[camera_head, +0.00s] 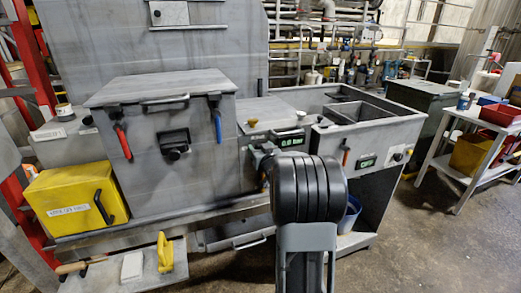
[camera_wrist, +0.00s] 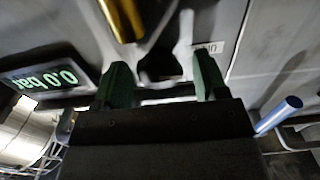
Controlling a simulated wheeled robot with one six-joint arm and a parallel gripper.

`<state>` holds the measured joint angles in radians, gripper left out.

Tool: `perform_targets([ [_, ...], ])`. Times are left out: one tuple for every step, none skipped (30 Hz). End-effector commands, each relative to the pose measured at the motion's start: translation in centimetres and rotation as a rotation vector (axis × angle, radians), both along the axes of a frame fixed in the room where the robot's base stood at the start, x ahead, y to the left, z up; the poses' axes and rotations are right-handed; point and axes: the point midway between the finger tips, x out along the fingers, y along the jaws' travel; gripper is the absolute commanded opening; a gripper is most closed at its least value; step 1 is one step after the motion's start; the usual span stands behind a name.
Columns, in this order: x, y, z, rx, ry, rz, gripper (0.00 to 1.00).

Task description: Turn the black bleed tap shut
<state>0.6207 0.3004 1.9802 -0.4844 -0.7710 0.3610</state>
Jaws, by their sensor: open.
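The black bleed tap (camera_wrist: 162,66) appears as a dark, blurred shape on the grey panel in the wrist view. My gripper (camera_wrist: 158,72) is open, with one green-tipped finger on each side of the tap. I cannot tell whether either finger touches it, nor how far the tap is turned. In the head view my gripper (camera_head: 264,160) is in front of the panel by the pressure display, partly hidden by my arm. I cannot make out the tap there.
A lit display (camera_head: 292,141) reads 0.0 bar; it also shows upside down in the wrist view (camera_wrist: 45,80). A brass knob (camera_wrist: 122,15) is close to the tap. Red (camera_head: 123,141) and blue (camera_head: 217,124) handles are on the grey box to the left.

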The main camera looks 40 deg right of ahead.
Motion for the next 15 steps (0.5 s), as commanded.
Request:
perform_targets([
  [0.01, 0.01, -0.01, 0.0, 0.0, 0.0, 0.66],
  [0.0, 0.0, -0.01, 0.0, 0.0, 0.0, 0.66],
  [0.0, 0.0, -0.01, 0.0, 0.0, 0.0, 0.66],
  [0.0, 0.0, -0.01, 0.0, 0.0, 0.0, 0.66],
  [-0.01, 0.0, -0.02, 0.0, 0.0, 0.0, 0.66],
  [-0.01, 0.0, -0.01, 0.0, 0.0, 0.0, 0.62],
  [-0.02, 0.01, -0.02, 0.0, 0.0, 0.0, 0.59],
  [-0.02, 0.01, -0.01, 0.0, 0.0, 0.0, 0.56],
  [-0.02, 0.0, -0.01, 0.0, 0.0, 0.0, 0.53],
  [-0.02, 0.0, -0.01, 0.0, 0.0, 0.0, 0.5],
  [-0.02, 0.0, -0.01, 0.0, 0.0, 0.0, 0.47],
  [-0.03, 0.0, -0.01, 0.0, 0.0, 0.0, 0.43],
  [-0.03, 0.0, -0.01, 0.0, 0.0, 0.0, 0.4],
  [-0.03, 0.0, -0.01, 0.0, 0.0, 0.0, 0.37],
  [-0.03, 0.0, -0.01, 0.0, 0.0, 0.0, 0.34],
])
